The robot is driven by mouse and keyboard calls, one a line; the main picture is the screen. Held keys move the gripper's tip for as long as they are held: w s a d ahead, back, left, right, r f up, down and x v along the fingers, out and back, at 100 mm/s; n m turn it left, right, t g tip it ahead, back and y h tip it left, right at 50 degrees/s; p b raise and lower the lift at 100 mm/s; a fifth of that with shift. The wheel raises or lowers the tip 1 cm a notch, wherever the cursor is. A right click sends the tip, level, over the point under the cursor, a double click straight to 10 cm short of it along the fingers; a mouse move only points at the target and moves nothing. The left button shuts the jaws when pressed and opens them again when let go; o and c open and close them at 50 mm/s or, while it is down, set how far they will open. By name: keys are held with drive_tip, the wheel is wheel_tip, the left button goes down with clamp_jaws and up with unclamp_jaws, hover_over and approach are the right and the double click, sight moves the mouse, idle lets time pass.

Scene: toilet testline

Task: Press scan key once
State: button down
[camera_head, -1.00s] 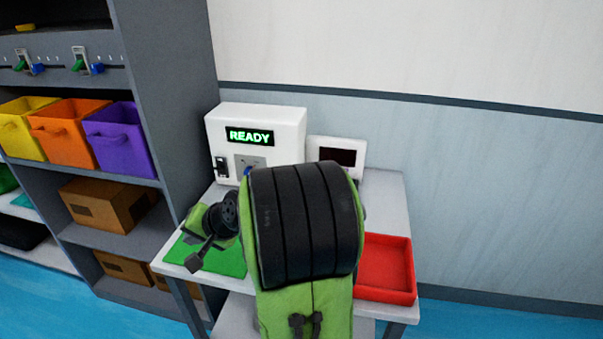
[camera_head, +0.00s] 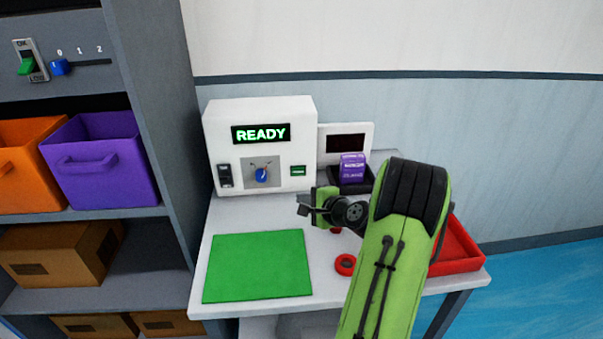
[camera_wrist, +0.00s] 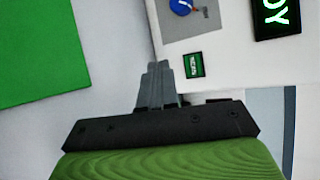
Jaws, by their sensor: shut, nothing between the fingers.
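The white machine (camera_head: 225,135) at the back of the table shows READY in green. A small green key (camera_head: 298,171) sits on the right of its front face; its label is too small to read. The same green key shows in the wrist view (camera_wrist: 194,65), just right of the fingertips. My gripper (camera_head: 303,204) is in front of the machine, below the key, apart from it as far as I can tell. Its fingers are shut and empty, also in the wrist view (camera_wrist: 157,72).
A blue knob (camera_head: 262,175) and black rocker switch (camera_head: 225,176) are left of the key. A purple pack (camera_head: 353,170) stands right in a black holder. A green mat (camera_head: 258,266), red ring (camera_head: 345,264) and red tray (camera_head: 458,246) are on the table. Shelves stand left.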

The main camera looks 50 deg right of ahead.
sight(293, 175)
drive_tip(key=shift+w+d+p, duration=0.65)
drive_tip(key=shift+w+d, duration=0.25)
drive_tip(key=shift+w, duration=0.25)
drive_tip(key=shift+w+d+p, duration=0.65)
drive_tip(key=shift+w+d, duration=0.3)
drive_tip(key=shift+w, duration=0.2)
drive_tip(key=shift+w+d+p, duration=0.65)
drive_tip(key=shift+w+d, duration=0.25)
drive_tip(key=shift+w, duration=0.25)
drive_tip(key=shift+w, duration=0.1)
drive_tip(key=shift+w+d, duration=0.2)
drive_tip(key=shift+d, duration=0.05)
drive_tip(key=shift+w+d+p, duration=0.2)
drive_tip(key=shift+w+p, duration=0.1)
drive_tip(key=shift+p, duration=0.05)
drive_tip(key=shift+s, duration=0.1)
drive_tip(key=shift+s+a, duration=0.45)
drive_tip(key=shift+s, duration=0.1)
drive_tip(key=shift+a+b, duration=0.1)
drive_tip(key=shift+b, duration=0.2)
